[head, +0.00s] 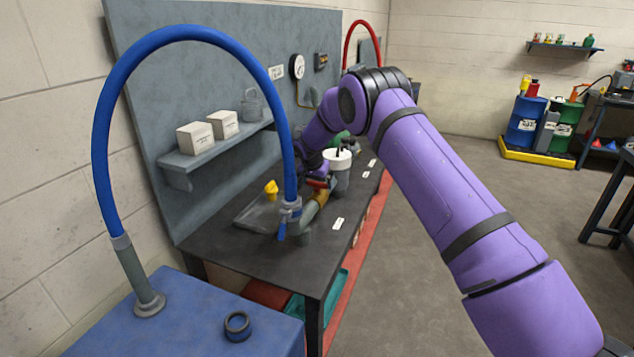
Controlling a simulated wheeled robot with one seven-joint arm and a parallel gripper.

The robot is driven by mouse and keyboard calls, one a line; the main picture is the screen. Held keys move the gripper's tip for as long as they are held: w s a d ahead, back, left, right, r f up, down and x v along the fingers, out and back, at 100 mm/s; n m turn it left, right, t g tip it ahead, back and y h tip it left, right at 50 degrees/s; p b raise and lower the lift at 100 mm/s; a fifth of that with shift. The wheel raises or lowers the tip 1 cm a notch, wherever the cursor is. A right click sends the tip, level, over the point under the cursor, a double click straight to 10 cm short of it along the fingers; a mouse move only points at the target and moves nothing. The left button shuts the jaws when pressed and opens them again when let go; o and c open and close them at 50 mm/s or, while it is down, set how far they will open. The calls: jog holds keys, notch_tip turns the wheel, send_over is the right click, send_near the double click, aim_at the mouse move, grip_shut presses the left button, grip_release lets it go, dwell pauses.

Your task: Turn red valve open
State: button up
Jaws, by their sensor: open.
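The red valve handle (317,183) is small in the head view, on the tan and grey pipe fitting (318,197) on the dark workbench (265,245). My purple arm reaches over the bench from the right and bends down behind the fitting. My gripper (315,171) is at the end of it, close to the red handle. It is open, but its fingers are small and partly hidden. I cannot tell whether it touches the handle.
A white-topped cylinder (338,165) and a yellow part (271,188) stand near the fitting. A shelf (215,150) holds white boxes.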

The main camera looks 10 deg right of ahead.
jog(key=c, duration=0.7)
jog(key=shift+n, duration=0.4)
jog(key=n+y, duration=0.1)
jog(key=n, duration=0.2)
jog(key=shift+d+n+y, duration=0.1)
jog(key=shift+n+y, duration=0.2)
jog(key=shift+y, duration=0.1)
jog(key=n+y, duration=0.1)
jog(key=n, duration=0.3)
jog(key=shift+d+n+t+y, duration=0.1)
jog(key=shift+n+t+y, duration=0.2)
jog(key=shift+t+y, duration=0.1)
jog(key=n, duration=0.2)
jog(key=n+y, duration=0.1)
jog(key=n, duration=0.1)
jog(key=shift+g+y, duration=0.3)
jog(key=shift+n+g+y, duration=0.3)
jog(key=shift+n+y, duration=0.05)
jog(key=shift+n, duration=0.9)
jog(key=shift+n+g+y, duration=0.3)
jog(key=shift+n+y, duration=0.05)
jog(key=shift+n, duration=0.9)
